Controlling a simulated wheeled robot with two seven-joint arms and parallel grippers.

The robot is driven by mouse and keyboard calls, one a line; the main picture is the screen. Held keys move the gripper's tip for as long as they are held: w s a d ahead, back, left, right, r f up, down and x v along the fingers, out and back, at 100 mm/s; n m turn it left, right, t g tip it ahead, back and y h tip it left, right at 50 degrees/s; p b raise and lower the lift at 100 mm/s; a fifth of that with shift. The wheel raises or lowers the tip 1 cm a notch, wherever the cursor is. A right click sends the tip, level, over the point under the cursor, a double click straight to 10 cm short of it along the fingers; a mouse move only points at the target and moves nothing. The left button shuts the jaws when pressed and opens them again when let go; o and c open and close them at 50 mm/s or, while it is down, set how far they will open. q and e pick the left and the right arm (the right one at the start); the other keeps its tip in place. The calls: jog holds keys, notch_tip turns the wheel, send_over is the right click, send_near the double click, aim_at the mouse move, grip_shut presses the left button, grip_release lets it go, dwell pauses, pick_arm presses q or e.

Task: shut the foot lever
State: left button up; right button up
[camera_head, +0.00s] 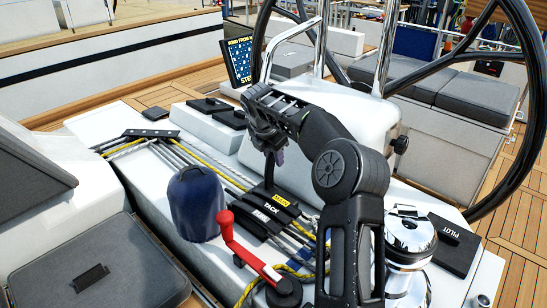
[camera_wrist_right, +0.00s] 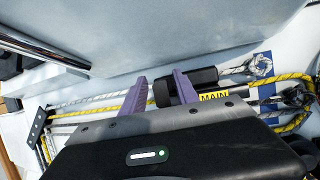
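A bank of black rope-clutch levers (camera_head: 262,222) sits on the white cockpit top, with labels reading MAIN and TACK; a third label is too small to read, so I cannot tell which lever is the foot one. A dark upright lever (camera_head: 269,172) rises from the bank below my right gripper (camera_head: 275,153). In the right wrist view a black lever (camera_wrist_right: 202,77) lies beside the yellow MAIN label, partly behind one purple finger. My right gripper (camera_wrist_right: 160,84) is open, fingers apart, close to this lever; contact cannot be told. My left gripper is not in view.
A blue-capped winch (camera_head: 196,203) and a red-handled crank (camera_head: 240,246) stand left and in front of the clutches. A chrome winch (camera_head: 411,236) is at the right. Ropes run beside the levers. A steering wheel (camera_head: 518,110) and white pedestal (camera_head: 345,115) stand behind.

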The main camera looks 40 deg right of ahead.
jog(key=shift+w+d+f, duration=0.1)
jog(key=shift+d+f, duration=0.1)
jog(key=shift+f, duration=0.25)
jog(key=shift+c, duration=0.2)
grip_shut()
dwell(0.9)
